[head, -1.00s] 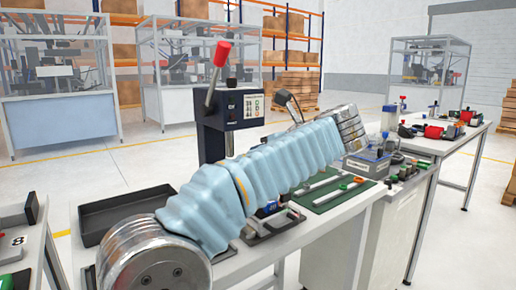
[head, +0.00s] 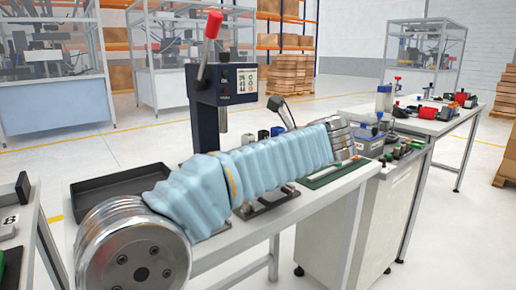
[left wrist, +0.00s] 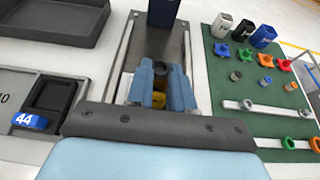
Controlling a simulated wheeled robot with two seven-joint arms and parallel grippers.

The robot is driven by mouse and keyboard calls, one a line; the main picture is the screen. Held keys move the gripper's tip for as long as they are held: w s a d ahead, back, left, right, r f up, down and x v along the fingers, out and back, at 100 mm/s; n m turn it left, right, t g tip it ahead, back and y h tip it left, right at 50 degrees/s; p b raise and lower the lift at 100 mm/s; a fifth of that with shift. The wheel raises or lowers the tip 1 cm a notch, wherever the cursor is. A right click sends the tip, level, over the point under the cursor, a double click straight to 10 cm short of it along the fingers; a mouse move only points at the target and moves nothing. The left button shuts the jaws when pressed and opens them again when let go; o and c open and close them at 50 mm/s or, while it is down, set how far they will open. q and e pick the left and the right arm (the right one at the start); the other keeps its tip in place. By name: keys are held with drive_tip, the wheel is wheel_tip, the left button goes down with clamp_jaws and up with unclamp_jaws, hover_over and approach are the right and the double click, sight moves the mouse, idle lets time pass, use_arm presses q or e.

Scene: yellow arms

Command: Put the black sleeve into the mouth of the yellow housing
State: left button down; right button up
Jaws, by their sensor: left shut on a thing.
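My left gripper (left wrist: 160,83) shows in the left wrist view, its two blue fingers closed on a dark round piece that looks like the black sleeve (left wrist: 160,68). A small patch of yellow, seemingly the yellow housing (left wrist: 158,101), shows between the fingers, nearer the palm. Both are over a grey metal plate (left wrist: 122,62). I cannot tell whether the sleeve touches or sits in the housing's mouth. In the head view my blue-covered left arm crosses the bench, and the gripper, sleeve and housing cannot be made out. My right gripper is in neither view.
A dark press (head: 222,90) with a red-knobbed lever stands behind my arm. A black tray (head: 120,186) is at its left. The green mat (left wrist: 262,85) at the plate's right holds coloured rings, square tubes and metal bars. A blue piece marked 44 (left wrist: 30,121) lies at left.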

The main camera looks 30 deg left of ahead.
use_arm(q)
drive_tip(key=shift+f, duration=0.25)
drive_tip(key=c, duration=0.9)
unclamp_jaws()
drive_tip(key=p+v, duration=0.1)
drive_tip(key=v, duration=1.2)
drive_tip(key=shift+s+d+r, duration=0.1)
drive_tip(key=shift+s+d, duration=0.1)
drive_tip(key=shift+d, duration=0.15)
